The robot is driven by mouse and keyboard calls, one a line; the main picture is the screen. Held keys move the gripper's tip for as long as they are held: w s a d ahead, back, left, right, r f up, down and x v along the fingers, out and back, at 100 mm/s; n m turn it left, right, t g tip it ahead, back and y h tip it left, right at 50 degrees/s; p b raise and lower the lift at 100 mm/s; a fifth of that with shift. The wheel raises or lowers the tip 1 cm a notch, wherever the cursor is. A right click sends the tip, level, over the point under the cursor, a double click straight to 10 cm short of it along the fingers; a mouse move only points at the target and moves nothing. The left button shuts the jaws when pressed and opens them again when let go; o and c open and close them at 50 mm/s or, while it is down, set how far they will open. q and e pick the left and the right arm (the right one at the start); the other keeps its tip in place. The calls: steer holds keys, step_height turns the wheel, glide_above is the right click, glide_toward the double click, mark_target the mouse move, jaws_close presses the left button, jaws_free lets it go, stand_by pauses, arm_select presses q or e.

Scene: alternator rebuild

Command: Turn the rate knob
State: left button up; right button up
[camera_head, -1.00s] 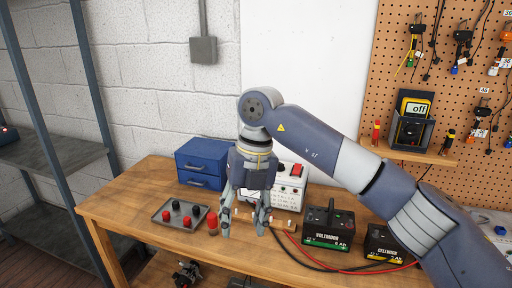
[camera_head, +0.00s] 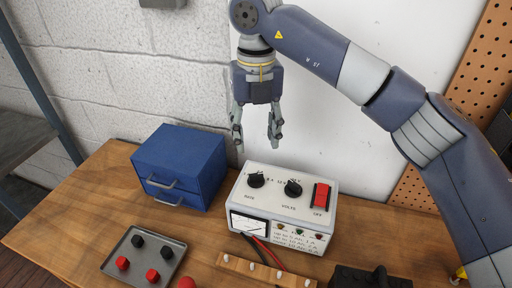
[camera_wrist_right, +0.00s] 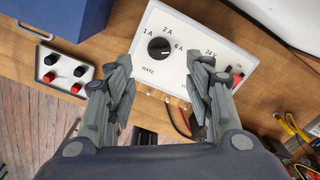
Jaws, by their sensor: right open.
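The white charger box (camera_head: 262,208) stands on the wooden bench. Its top carries the black rate knob (camera_head: 256,180) at left, the black volts knob (camera_head: 293,188) and a red rocker switch (camera_head: 321,196) labelled OFF. My right gripper (camera_head: 255,142) is open and empty, pointing down above the back left part of the box, apart from it. In the right wrist view the rate knob (camera_wrist_right: 159,48) shows beyond the open fingers (camera_wrist_right: 160,80), with 1A, 2A and 6A marks around it; its white pointer line is toward 6A. The fingers partly hide the volts knob. My left gripper is out of view.
A blue drawer cabinet (camera_head: 181,166) stands left of the box. A grey tray (camera_head: 144,258) with red and black caps lies in front of it. A wooden terminal strip (camera_head: 262,272) and a dark battery (camera_head: 370,277) are at the front, with red and black leads.

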steer(key=p, duration=0.2)
glide_above(256, 174)
steer(key=f, duration=0.4)
steer(key=shift+s+f, duration=0.25)
steer(key=shift+f, duration=0.1)
steer(key=f, duration=0.5)
steer(key=shift+w+p, duration=0.2)
steer(key=shift+p, duration=0.1)
steer(key=shift+f, duration=0.25)
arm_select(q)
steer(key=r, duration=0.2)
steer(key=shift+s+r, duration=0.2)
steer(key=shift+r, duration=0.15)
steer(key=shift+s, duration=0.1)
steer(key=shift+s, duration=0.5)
arm_select(e)
steer(key=c, duration=1.1)
